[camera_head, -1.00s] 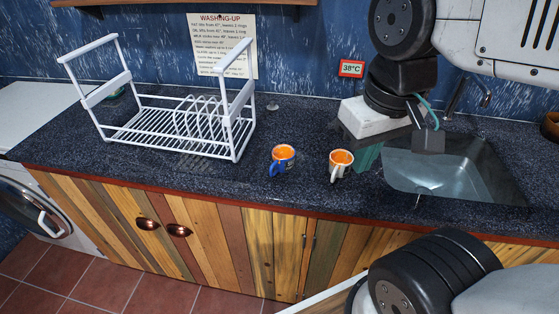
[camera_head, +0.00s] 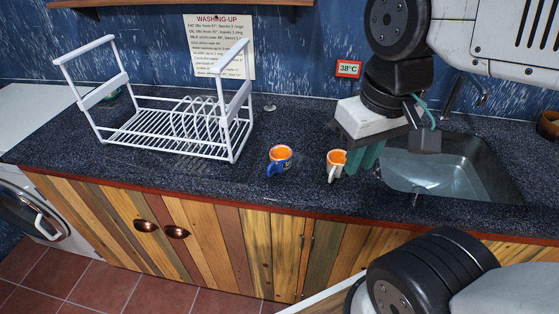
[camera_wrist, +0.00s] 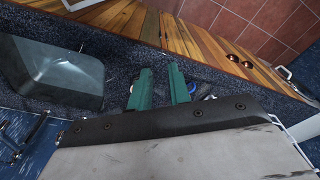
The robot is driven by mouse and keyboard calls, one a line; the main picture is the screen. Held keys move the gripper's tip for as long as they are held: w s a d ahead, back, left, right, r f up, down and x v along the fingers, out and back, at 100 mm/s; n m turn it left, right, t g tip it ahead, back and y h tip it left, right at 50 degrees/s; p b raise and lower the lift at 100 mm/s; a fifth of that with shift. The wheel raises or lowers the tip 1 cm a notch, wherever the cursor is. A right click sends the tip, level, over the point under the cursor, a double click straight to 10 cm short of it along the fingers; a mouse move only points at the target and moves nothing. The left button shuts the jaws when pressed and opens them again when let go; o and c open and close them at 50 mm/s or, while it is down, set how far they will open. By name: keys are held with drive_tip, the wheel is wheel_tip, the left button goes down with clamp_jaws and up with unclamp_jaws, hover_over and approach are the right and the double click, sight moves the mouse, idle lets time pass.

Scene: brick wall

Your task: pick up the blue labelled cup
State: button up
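The blue cup (camera_head: 279,160) stands upright on the dark counter, with an orange inside and its handle toward the front. Small pale marks on its side are too small to read. A white cup (camera_head: 335,168), also orange inside, stands to its right. My gripper (camera_head: 366,156) has green fingers pointing down just right of the white cup, apart from the blue cup. In the wrist view my gripper (camera_wrist: 159,88) has its fingers spread, with only dark counter visible between them.
A white dish rack (camera_head: 170,132) stands on the counter (camera_head: 75,140) at the left. A sink (camera_head: 450,165) lies right of my gripper, with a tap (camera_head: 482,95) behind. The counter between rack and blue cup is clear.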

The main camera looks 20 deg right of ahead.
drive_tip(key=o, duration=0.5)
drive_tip(key=shift+w+f, duration=0.1)
drive_tip(key=shift+f, duration=0.15)
drive_tip(key=o, duration=0.7)
drive_tip(key=shift+w+a+f+g, duration=0.2)
drive_tip(key=shift+w+f+g, duration=0.5)
drive_tip(key=shift+w, duration=0.2)
drive_tip(key=m, duration=1.1)
approach(280, 156)
drive_tip(key=s+a, duration=0.1)
drive_tip(key=s, duration=0.2)
drive_tip(key=shift+a+f, duration=0.1)
drive_tip(key=shift+f, duration=3.55)
